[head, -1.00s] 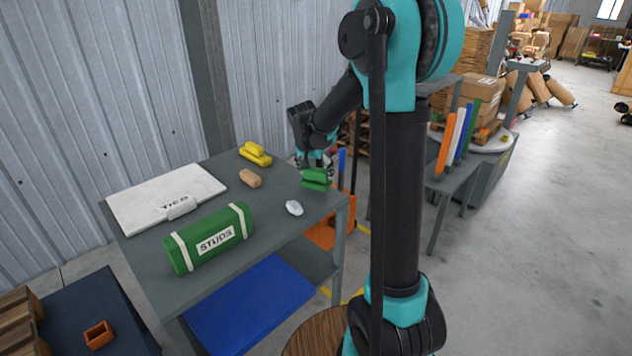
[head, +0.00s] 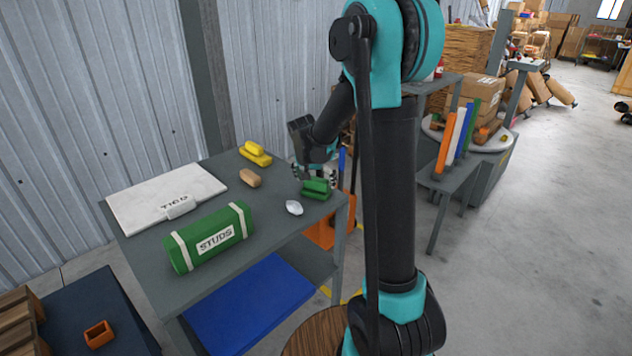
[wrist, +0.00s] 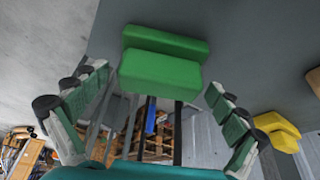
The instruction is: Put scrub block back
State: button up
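A green two-part block (head: 316,189), which I take for the scrub block, lies near the right corner of the grey table (head: 270,212). My gripper (head: 315,176) is just behind and above it. In the wrist view the green block (wrist: 160,75) shows between the spread fingers of my gripper (wrist: 157,80), with a gap on both sides. The gripper is open. Part of the fingers is hidden behind the block in the head view.
A yellow two-part block (head: 255,153), a tan block (head: 250,178) and a white mouse-shaped thing (head: 294,207) lie nearby. The green STUDS roll (head: 210,238) and a white board (head: 165,195) take up the table's left side. Bare table separates them.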

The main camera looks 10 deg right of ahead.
jog(key=v, duration=1.2)
jog(key=s+d+f+n, duration=0.2)
jog(key=s+f, duration=0.2)
jog(key=s, duration=0.4)
jog(key=s+d+f+n+y, duration=0.1)
jog(key=s+d+f+n, duration=0.1)
jog(key=s+f, duration=0.3)
jog(key=s+d+f+n+y, duration=0.1)
jog(key=s+f, duration=0.4)
jog(key=s, duration=0.8)
jog(key=shift+s+d+n, duration=0.15)
jog(key=shift+d+n, duration=0.55)
jog(key=shift+d, duration=0.05)
